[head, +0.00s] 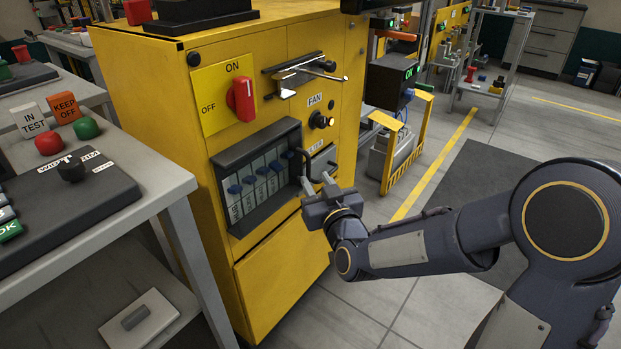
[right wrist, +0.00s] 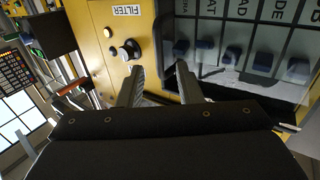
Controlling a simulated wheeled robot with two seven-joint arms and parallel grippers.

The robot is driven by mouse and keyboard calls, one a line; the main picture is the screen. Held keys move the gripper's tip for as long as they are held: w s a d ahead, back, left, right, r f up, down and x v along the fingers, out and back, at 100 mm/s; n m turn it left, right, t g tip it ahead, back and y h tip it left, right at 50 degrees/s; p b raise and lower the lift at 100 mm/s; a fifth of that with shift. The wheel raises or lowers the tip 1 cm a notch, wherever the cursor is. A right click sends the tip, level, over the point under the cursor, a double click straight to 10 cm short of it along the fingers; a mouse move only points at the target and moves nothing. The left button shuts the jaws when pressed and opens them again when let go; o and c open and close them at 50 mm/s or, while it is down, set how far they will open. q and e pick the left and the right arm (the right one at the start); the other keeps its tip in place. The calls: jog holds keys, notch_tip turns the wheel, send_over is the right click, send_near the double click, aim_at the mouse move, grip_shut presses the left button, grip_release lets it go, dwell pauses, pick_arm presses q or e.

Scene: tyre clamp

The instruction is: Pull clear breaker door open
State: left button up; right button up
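The clear breaker door (head: 262,180) is a see-through panel in a dark frame on the front of the yellow cabinet. It looks shut over a row of breakers with blue toggles. A dark curved handle (head: 302,158) stands at its right edge. My right gripper (head: 318,176) is just right of the door's edge, beside the handle. In the right wrist view the gripper (right wrist: 159,86) has its fingers apart, with the door's dark frame edge beyond the gap. I see nothing clearly held; whether the fingers touch the handle cannot be told. My left gripper is not in view.
Above the door are a red ON/OFF switch (head: 241,99), a metal latch bar (head: 303,74) and a black FAN knob (head: 320,120). A grey bench with a control panel (head: 70,195) stands at the left. Open floor lies right of the cabinet.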

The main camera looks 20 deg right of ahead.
aim_at(309, 169)
jog(key=w, duration=0.5)
jog(key=shift+a, duration=0.15)
jog(key=shift+s, duration=0.1)
grip_shut()
